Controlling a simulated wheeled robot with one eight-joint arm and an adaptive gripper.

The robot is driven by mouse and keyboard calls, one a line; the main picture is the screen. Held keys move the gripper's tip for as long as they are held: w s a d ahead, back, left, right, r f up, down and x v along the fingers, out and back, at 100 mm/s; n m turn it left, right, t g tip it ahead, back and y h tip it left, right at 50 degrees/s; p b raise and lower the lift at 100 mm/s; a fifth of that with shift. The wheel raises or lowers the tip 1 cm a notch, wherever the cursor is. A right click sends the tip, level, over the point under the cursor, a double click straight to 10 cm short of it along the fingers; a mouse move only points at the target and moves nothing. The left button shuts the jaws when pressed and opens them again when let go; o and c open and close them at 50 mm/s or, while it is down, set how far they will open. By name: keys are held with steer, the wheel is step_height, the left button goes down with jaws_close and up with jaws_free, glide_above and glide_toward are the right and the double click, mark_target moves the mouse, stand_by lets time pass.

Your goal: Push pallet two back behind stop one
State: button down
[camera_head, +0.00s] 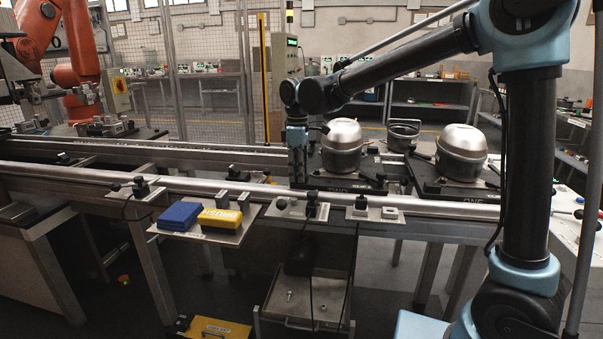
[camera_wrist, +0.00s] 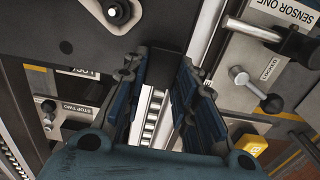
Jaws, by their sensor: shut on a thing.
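Pallet two (camera_head: 336,188), a dark plate labelled TWO, sits on the conveyor and carries a silver compressor (camera_head: 343,150). My gripper (camera_head: 298,150) is at its left end, pointing down. In the wrist view my blue fingers (camera_wrist: 162,95) are closed around a dark block (camera_wrist: 162,66) that appears to belong to pallet two; the dark plate (camera_wrist: 60,38) shows beside it. Pallet one (camera_head: 462,192), labelled ONE, stands to the right with another compressor (camera_head: 462,150). A STOP TWO label (camera_wrist: 75,109) shows in the wrist view. I cannot make out which part is stop one.
A SENSOR ONE plate (camera_wrist: 284,14) and a lever (camera_wrist: 256,88) are close to my fingers. The conveyor's front rail (camera_head: 230,186) runs along the near side. Blue and yellow boxes (camera_head: 219,217) lie on a front shelf. The conveyor left of my gripper looks mostly clear.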

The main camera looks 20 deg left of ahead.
steer(key=shift+s+a, duration=0.2)
steer(key=shift+a, duration=1.2)
steer(key=shift+s+a, duration=0.25)
steer(key=shift+a, duration=1.1)
steer(key=shift+s+a, duration=0.2)
steer(key=shift+a, duration=1.2)
steer(key=c, duration=1.2)
jaws_free()
steer(key=shift+s, duration=0.15)
